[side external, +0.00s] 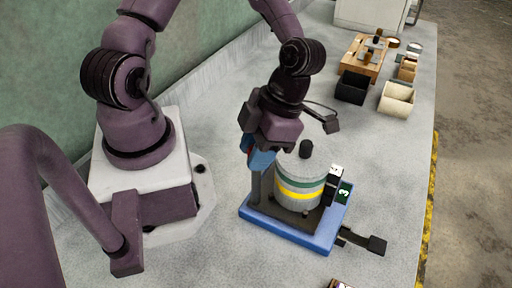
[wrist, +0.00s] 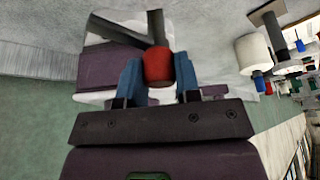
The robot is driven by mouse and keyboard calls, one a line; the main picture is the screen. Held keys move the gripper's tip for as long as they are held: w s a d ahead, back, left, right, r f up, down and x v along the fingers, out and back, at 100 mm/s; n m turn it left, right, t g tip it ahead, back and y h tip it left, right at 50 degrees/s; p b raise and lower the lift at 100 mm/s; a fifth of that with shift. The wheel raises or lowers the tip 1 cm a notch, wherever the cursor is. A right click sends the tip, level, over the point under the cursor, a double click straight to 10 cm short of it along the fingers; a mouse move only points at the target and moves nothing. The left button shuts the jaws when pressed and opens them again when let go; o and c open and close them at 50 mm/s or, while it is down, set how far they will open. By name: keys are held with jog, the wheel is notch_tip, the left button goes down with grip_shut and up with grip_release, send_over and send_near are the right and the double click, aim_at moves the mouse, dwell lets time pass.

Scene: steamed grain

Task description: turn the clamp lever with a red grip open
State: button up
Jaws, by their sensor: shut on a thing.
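The red grip (wrist: 158,66) of the clamp lever sits between the two blue fingers of my gripper (wrist: 159,80) in the wrist view, and the fingers are shut on it. Grey bars (wrist: 154,25) show just beyond the grip. In the side view, my gripper (side external: 262,160) is at the left of a grey canister (side external: 300,170) with green and yellow bands, above a grey post. Only a sliver of red (side external: 247,144) shows there; my gripper hides most of the lever. The canister stands upright on a blue base (side external: 285,232) with a green "3" tag (side external: 345,190).
A black-ended arm (side external: 362,241) sticks out at the base's front right, and another (side external: 322,118) behind the canister. A black bin (side external: 352,88), a cream bin (side external: 396,105) and a wooden block (side external: 358,66) stand at the back right. The bench between is clear.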

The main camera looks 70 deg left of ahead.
jog(key=n+h, duration=0.1)
jog(key=n, duration=0.1)
jog(key=n+h, duration=0.1)
jog(key=n, duration=0.2)
jog(key=shift+n+t, duration=0.3)
jog(key=shift+t, duration=0.1)
jog(key=n, duration=0.2)
jog(key=n+t+h, duration=0.1)
jog(key=n, duration=0.2)
jog(key=shift+n+h, duration=0.3)
jog(key=shift+t, duration=0.3)
jog(key=o, duration=0.9)
jog(key=shift+a+r, duration=0.2)
